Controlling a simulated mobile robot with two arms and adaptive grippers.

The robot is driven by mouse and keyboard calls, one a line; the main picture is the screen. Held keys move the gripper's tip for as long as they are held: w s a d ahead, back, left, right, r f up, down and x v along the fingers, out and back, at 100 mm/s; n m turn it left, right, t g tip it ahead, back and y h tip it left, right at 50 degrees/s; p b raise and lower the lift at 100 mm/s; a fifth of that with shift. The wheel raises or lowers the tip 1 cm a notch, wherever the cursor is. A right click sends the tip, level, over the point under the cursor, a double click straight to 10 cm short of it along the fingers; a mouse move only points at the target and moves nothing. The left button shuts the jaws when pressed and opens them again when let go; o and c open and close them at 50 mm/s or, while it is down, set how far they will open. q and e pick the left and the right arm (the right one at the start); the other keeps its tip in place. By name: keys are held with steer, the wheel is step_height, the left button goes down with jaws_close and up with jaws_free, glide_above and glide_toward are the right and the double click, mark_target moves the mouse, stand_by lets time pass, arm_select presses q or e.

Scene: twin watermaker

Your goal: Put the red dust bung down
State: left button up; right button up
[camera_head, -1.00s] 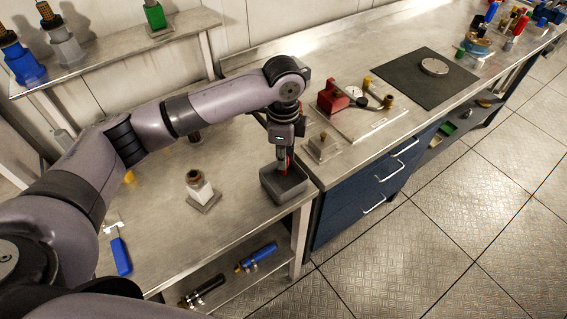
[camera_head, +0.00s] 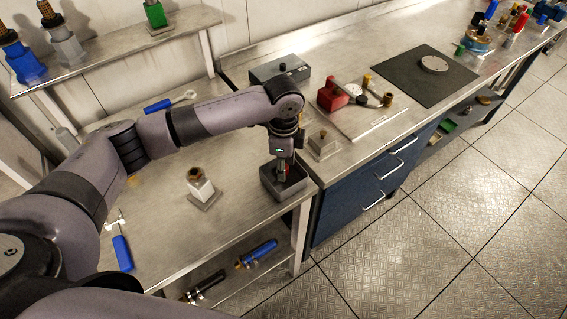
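The red dust bung (camera_head: 291,169) shows only as a small patch of red beside the fingers of my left gripper (camera_head: 283,178). The gripper points straight down into a small grey open-topped box (camera_head: 287,193) at the front right corner of the near bench. The fingers hide most of the bung. I cannot tell whether they still grip it or whether it touches the box floor. My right gripper is not in view.
A white block with a brass fitting (camera_head: 200,186) stands left of the box. A small metal block (camera_head: 323,146) and a plate with a red part (camera_head: 331,97) lie to the right. A dark grey case (camera_head: 280,72) stands behind the arm.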

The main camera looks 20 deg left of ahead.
arm_select(q)
step_height(320, 180, up, 12)
steer(key=b, duration=0.3)
steer(key=shift+r, duration=0.2)
stand_by(0.5)
